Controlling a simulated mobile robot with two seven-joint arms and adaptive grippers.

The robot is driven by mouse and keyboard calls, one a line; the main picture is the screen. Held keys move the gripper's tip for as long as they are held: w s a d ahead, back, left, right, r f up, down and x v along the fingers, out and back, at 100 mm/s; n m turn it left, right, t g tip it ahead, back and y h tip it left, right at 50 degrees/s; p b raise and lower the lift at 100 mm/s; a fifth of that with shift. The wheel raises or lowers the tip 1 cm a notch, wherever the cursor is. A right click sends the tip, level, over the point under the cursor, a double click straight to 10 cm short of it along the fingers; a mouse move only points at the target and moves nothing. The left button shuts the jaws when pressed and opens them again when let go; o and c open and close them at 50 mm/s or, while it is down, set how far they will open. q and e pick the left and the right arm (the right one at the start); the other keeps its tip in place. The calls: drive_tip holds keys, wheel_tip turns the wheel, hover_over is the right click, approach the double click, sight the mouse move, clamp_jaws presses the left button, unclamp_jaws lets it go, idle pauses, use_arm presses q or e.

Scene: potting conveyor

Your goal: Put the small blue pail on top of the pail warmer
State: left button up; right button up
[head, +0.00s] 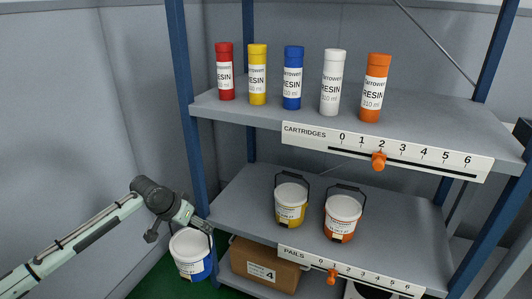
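A blue pail (190,255) with a white lid and white label hangs upright at the lower left, outside the left post of the shelf rack. My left gripper (202,225) is at the top of the pail, at its dark wire handle, and appears shut on it. The gripper covers part of the handle. The pail looks clear of the green floor. I cannot make out a pail warmer; a dark and white object (362,291) is mostly hidden below the pail shelf. My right gripper is out of view.
A yellow pail (291,204) and an orange pail (342,219) stand on the middle shelf (240,207). Several resin cartridges stand on the upper shelf (430,112). A cardboard box (266,266) sits below. The blue left post (180,75) is close to my gripper.

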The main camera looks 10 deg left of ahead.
use_arm(q)
drive_tip(key=shift+d+r, duration=0.35)
drive_tip(key=shift+d, duration=0.15)
drive_tip(key=s+d+r+n+y, duration=0.1)
drive_tip(key=s+d+r+n, duration=0.1)
drive_tip(key=s+d+r, duration=1)
drive_tip(key=shift+s+d+r, duration=0.2)
drive_tip(key=shift+d+r, duration=0.55)
drive_tip(key=shift+d, duration=0.4)
